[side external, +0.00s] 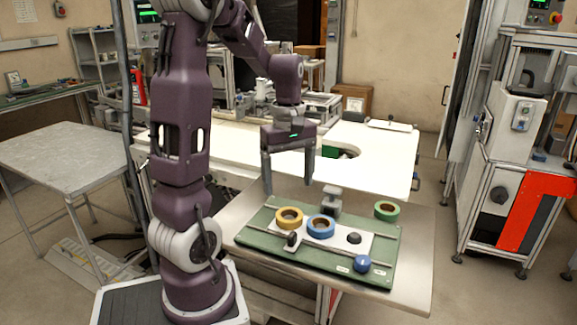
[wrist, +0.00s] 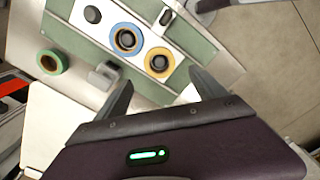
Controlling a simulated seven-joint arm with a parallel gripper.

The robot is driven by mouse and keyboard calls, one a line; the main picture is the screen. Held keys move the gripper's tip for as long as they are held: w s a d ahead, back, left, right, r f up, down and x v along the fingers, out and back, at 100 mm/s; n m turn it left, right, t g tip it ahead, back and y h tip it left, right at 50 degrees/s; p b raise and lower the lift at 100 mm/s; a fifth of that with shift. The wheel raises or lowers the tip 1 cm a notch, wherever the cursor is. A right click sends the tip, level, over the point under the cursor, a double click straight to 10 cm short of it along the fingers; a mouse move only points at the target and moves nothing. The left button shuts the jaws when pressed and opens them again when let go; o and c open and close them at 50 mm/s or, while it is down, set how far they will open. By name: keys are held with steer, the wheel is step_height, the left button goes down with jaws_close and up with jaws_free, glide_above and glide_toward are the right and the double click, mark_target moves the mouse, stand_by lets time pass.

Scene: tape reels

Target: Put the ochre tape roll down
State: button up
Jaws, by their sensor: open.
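The ochre tape roll (side external: 289,218) lies flat at the left end of a white strip (side external: 336,241) on a green board (side external: 259,227). In the wrist view the roll (wrist: 149,65) has a dark round centre, seemingly a peg inside its ring. The blue tape roll (side external: 321,227) lies beside it on the strip; it also shows in the wrist view (wrist: 113,40). My gripper (side external: 288,187) is open and empty, its fingers pointing down above the ochre roll and apart from it. In the wrist view the spread fingertips (wrist: 162,79) lie just below the ochre roll.
A green tape roll (side external: 386,210) sits at the board's back right corner. A grey block (side external: 331,200) stands behind the strip. The metal table (side external: 413,245) is clear at right.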

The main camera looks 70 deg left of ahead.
step_height(320, 180, up, 5)
steer(key=s+d+r+m+t, duration=0.1)
steer(key=d+r+m+t, duration=0.2)
steer(key=d+m, duration=0.7)
steer(key=s+d+f+m+t, duration=0.1)
steer(key=s+d+m+t, duration=0.1)
steer(key=s+d+m, duration=0.5)
steer(key=d+m, duration=0.2)
steer(key=d, duration=0.2)
steer(key=shift+d+t, duration=0.2)
steer(key=shift+t, duration=0.1)
